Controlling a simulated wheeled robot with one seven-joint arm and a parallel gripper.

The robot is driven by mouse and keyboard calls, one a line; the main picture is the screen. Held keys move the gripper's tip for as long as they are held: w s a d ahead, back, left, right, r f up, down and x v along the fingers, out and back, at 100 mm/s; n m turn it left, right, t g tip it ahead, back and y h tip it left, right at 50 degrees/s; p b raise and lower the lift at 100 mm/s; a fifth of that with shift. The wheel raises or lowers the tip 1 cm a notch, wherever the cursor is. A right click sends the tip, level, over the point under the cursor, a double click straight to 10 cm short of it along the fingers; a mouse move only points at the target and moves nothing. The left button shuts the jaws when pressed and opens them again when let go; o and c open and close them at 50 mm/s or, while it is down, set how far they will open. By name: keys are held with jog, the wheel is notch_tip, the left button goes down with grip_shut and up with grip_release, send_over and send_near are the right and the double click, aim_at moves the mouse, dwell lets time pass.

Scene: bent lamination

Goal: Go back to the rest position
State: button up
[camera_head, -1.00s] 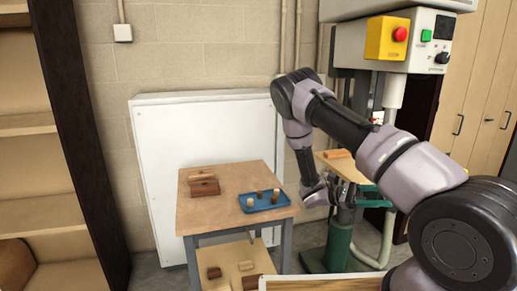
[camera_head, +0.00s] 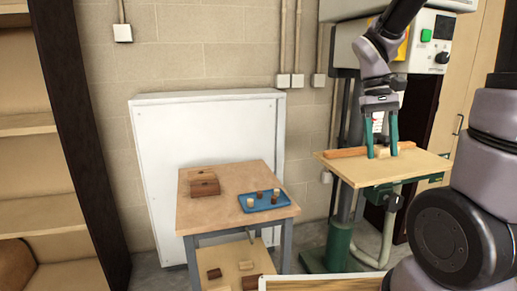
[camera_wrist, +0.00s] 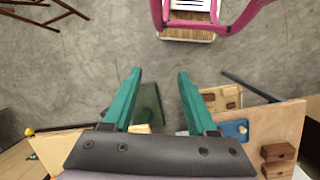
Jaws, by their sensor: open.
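My gripper (camera_head: 382,152) hangs with its two teal fingers pointing down at the upper right in the head view. The fingers stand apart. In the wrist view my gripper (camera_wrist: 159,75) shows only grey floor between its fingertips, so it is empty. In the head view the fingertips overlap the wooden board (camera_head: 385,172) on the green machine stand. A small light block (camera_head: 381,154) shows between them there. Whether the fingers touch the board or are in front of it, I cannot tell.
A reddish wooden strip (camera_head: 346,152) lies along the board's back. A worktable (camera_head: 215,216) holds a blue tray (camera_head: 247,209) with several small pegs and brown wooden blocks (camera_head: 204,186). A white panel (camera_head: 205,130) leans on the wall. A pink-framed object (camera_wrist: 160,12) stands on the floor.

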jog(key=s+a+r+m+t+y, duration=0.1)
jog(key=s+a+r+m+t, duration=0.1)
jog(key=r+t, duration=0.3)
jog(key=s+a+r+m+t+y, duration=0.1)
jog(key=s+a+r+t+y, duration=0.1)
jog(key=r+t, duration=0.3)
notch_tip(320, 180, up, 2)
jog(key=shift+a+r+m, duration=0.15)
jog(key=shift+a+m, duration=0.2)
jog(key=shift+m, duration=0.05)
jog(key=shift+s, duration=0.1)
dwell(0.4)
